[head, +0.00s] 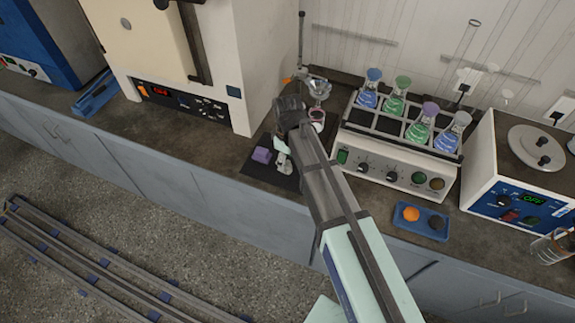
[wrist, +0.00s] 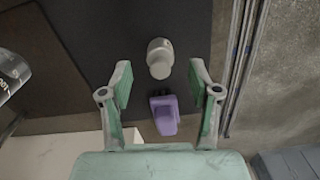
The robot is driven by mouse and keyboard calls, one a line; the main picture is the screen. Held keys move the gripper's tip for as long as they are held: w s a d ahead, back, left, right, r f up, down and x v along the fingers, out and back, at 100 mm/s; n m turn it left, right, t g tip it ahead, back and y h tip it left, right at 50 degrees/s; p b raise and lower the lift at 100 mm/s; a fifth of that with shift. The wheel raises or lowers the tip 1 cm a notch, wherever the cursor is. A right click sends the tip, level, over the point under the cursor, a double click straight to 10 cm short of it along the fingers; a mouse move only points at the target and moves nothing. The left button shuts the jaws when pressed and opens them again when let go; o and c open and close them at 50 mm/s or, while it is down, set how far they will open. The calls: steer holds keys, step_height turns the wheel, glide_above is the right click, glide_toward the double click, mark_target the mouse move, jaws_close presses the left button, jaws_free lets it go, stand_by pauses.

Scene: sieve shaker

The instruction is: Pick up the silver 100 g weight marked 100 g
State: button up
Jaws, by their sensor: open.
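The silver weight (wrist: 159,58) is a small upright cylinder with a knob. It stands on a dark mat (wrist: 100,25) in the wrist view, roughly in line with the gap between my fingertips and clear of both fingers. No marking on it can be read. My gripper (wrist: 160,74) is open and empty, with a green-padded finger on each side; I cannot tell its exact height above the weight. In the head view my gripper (head: 283,158) is over the dark mat on the counter, and my arm hides much of that spot. I cannot make out the weight there.
A purple block (wrist: 164,115) sits beside the weight; it also shows in the head view (head: 262,155). A shaker with several flasks (head: 395,160) stands to the right, a large cream oven (head: 180,60) to the left. A blue tray (head: 421,220) lies at the front right.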

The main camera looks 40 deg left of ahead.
mark_target(288, 167)
steer(key=shift+f, duration=1.2)
jaws_close()
steer(key=shift+r, duration=0.1)
